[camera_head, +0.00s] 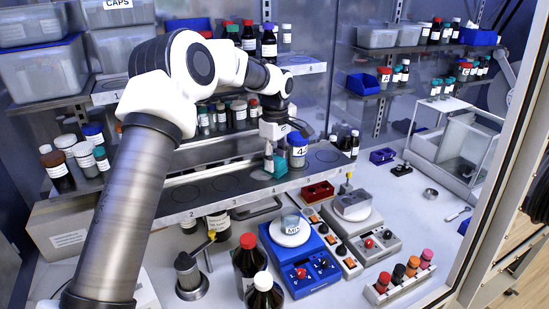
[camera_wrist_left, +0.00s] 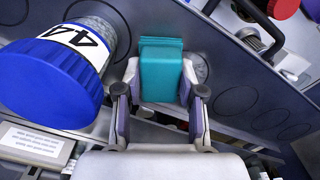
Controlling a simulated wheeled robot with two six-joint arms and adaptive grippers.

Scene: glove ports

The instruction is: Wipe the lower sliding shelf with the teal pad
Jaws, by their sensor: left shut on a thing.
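The teal pad (camera_head: 276,165) is in my left gripper (camera_head: 273,152), just above or on the lower sliding shelf (camera_head: 228,184); I cannot tell whether it touches. In the left wrist view the pad (camera_wrist_left: 161,70) sits upright between both fingertips (camera_wrist_left: 161,82), which are shut on it. The shelf is grey with dark circle outlines and a numbered front edge. A jar with a blue lid and a 4-marked label (camera_head: 297,150) stands close right of the pad. It fills the left of the wrist view (camera_wrist_left: 55,80). My right gripper is not in view.
An upper shelf with bottles (camera_head: 300,68) lies above, behind my left arm. Below and in front stand a blue stirrer (camera_head: 305,268), a red-capped bottle (camera_head: 249,262) and a burner-like metal stand (camera_head: 190,275). The shelf right of the jar has an empty circle.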

